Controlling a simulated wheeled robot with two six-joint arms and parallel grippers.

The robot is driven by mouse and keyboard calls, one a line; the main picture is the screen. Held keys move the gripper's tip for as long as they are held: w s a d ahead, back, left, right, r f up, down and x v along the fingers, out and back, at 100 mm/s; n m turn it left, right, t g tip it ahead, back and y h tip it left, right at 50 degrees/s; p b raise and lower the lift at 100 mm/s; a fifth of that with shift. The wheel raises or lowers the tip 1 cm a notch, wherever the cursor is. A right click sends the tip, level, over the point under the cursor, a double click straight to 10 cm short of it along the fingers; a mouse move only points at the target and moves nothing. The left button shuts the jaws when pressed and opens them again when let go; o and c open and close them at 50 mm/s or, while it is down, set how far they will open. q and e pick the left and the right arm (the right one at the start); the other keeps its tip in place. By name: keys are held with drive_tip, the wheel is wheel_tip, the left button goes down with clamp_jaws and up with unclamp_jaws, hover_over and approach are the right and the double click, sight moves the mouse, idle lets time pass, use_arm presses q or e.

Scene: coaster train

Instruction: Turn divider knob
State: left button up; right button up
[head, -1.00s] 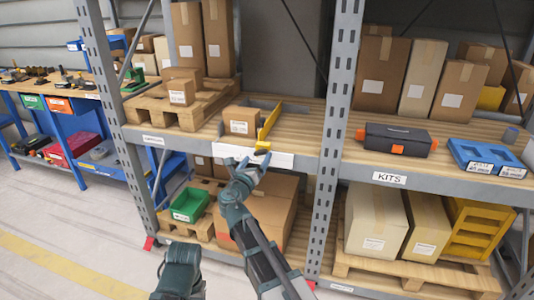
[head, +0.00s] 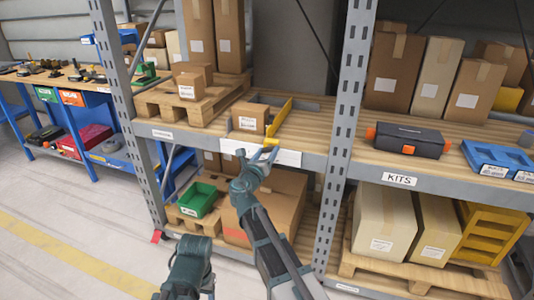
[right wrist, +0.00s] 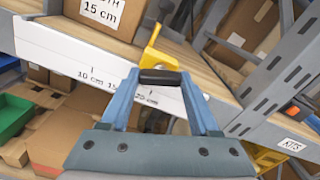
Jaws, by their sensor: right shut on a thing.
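The yellow divider (head: 280,117) stands on the shelf, just right of a small labelled cardboard box (head: 247,118). The divider's front yellow bracket (right wrist: 156,55) and its black knob (right wrist: 160,77) show in the right wrist view. My right gripper (head: 264,156) is at the shelf's front edge. In the right wrist view, its two blue fingers (right wrist: 160,82) are on both sides of the knob and shut on it. The knob lies crosswise between the fingertips. In the head view the fingers hide most of the knob. My left gripper does not show clearly.
A white ruler strip (head: 288,158) with centimetre marks runs along the shelf front. A grey upright (head: 343,130) stands to the right, beside a dark toolbox (head: 410,138). A pallet with boxes (head: 172,109) is on the left. Bare shelf lies right of the divider.

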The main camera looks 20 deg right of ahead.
drive_tip(key=m, duration=1.5)
drive_tip(key=shift+m, duration=0.4)
drive_tip(key=m, duration=0.5)
idle(0.4)
drive_tip(key=o, duration=1.4)
drive_tip(key=shift+c, duration=0.2)
